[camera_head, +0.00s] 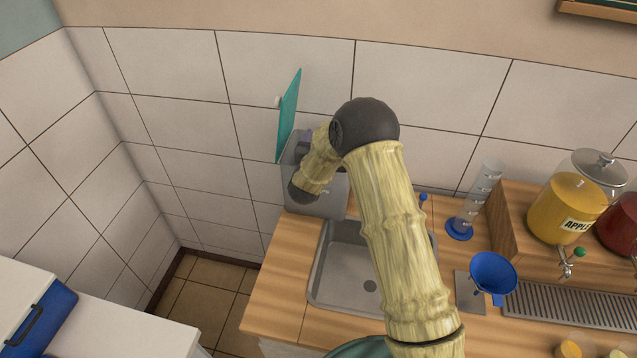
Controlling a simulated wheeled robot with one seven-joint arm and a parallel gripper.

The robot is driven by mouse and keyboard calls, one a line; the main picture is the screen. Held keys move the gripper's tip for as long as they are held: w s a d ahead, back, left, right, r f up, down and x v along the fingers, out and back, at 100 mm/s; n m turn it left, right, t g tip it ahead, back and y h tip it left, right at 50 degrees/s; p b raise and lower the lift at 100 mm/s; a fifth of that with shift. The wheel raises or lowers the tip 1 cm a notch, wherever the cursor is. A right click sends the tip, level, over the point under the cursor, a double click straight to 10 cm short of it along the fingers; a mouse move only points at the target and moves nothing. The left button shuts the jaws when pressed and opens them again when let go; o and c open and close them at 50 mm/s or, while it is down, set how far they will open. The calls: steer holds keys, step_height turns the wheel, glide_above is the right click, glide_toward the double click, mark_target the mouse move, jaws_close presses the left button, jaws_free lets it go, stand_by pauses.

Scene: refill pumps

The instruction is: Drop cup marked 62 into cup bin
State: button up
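A grey bin (320,198) with its teal lid (289,115) raised stands at the back left end of the counter, against the tiled wall. I take it to be the cup bin; no label shows. My bamboo-patterned arm reaches across the counter, and its far end is at the bin. A dark grey-purple part at the bin's opening appears to be my gripper (304,147). Its fingers are hidden, so I cannot tell whether it is open or holds anything. I see no cup marked 62.
A sink (337,269) lies below my arm. To the right are a clear measuring cylinder (477,197), a blue funnel (493,272), a yellow apple dispenser (566,208) and a red dispenser (620,224). A drip grate (570,307) lies in front of them. The counter left of the sink is clear.

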steer(key=b+v, duration=0.6)
steer(key=v, duration=1.1)
steer(key=shift+s+b, duration=0.2)
steer(key=shift+b, duration=0.1)
steer(key=shift+w, duration=0.1)
steer(key=s+d+f+n+g+y, duration=0.2)
steer(key=s+d+f+g+y, duration=0.1)
steer(key=s+d+g, duration=1.1)
steer(key=s+d+f, duration=0.1)
steer(key=s+d, duration=0.4)
steer(key=s, duration=0.1)
steer(key=shift+f+n+y, duration=0.2)
steer(key=shift+n+y, duration=0.1)
stand_by(0.3)
